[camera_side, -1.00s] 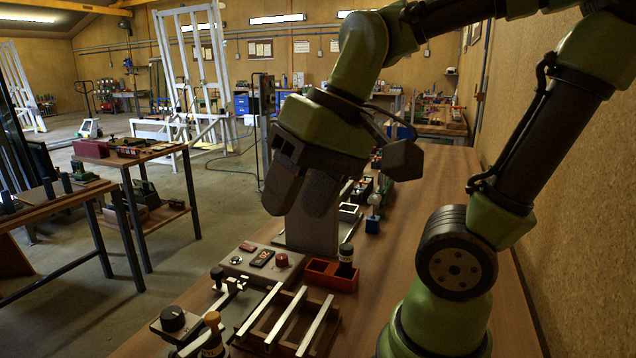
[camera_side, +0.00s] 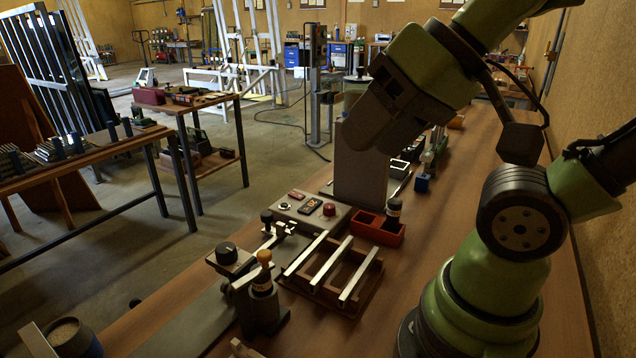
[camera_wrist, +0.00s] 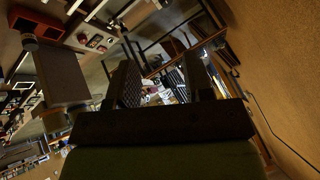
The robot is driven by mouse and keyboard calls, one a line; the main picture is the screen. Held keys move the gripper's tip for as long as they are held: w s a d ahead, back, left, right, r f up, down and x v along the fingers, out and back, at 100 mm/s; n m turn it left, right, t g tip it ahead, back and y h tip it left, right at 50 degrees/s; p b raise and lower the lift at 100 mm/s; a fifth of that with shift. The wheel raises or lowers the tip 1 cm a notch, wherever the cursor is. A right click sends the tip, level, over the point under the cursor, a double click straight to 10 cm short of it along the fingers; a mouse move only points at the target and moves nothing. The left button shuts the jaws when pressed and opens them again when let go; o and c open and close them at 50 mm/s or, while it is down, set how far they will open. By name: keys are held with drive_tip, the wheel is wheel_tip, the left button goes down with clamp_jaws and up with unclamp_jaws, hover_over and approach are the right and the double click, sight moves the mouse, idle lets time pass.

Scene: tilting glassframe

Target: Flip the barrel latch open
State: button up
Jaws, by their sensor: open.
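My gripper (camera_side: 366,124) hangs above the bench at the upper middle of the side view, in front of a grey upright block. Its two dark fingers stand apart in the wrist view (camera_wrist: 162,82), with nothing held between them. A small metal fixture with a rod and black knobs (camera_side: 268,232) sits on the bench, left of the slatted frame. Beside it stands a dark post with a yellow-orange knob (camera_side: 264,257). I cannot tell for certain which of these is the barrel latch. My gripper is well away from both.
A wooden frame with pale bars (camera_side: 331,270) lies on the bench (camera_side: 440,215). Behind it are a grey control box with a red button (camera_side: 310,210), an orange-red bin (camera_side: 378,229) and the grey upright block (camera_side: 359,175). A wall (camera_side: 590,90) bounds the right side.

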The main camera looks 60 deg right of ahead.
drive_tip(key=g, duration=0.1)
drive_tip(key=m+g+y, duration=0.2)
drive_tip(key=m+y, duration=1.4)
drive_tip(key=m, duration=0.1)
approach(255, 273)
wheel_tip(255, 273, up, 3)
drive_tip(key=x, duration=0.6)
drive_tip(key=f+x, duration=0.1)
drive_tip(key=x, duration=0.3)
drive_tip(key=shift+c, duration=0.5)
clamp_jaws()
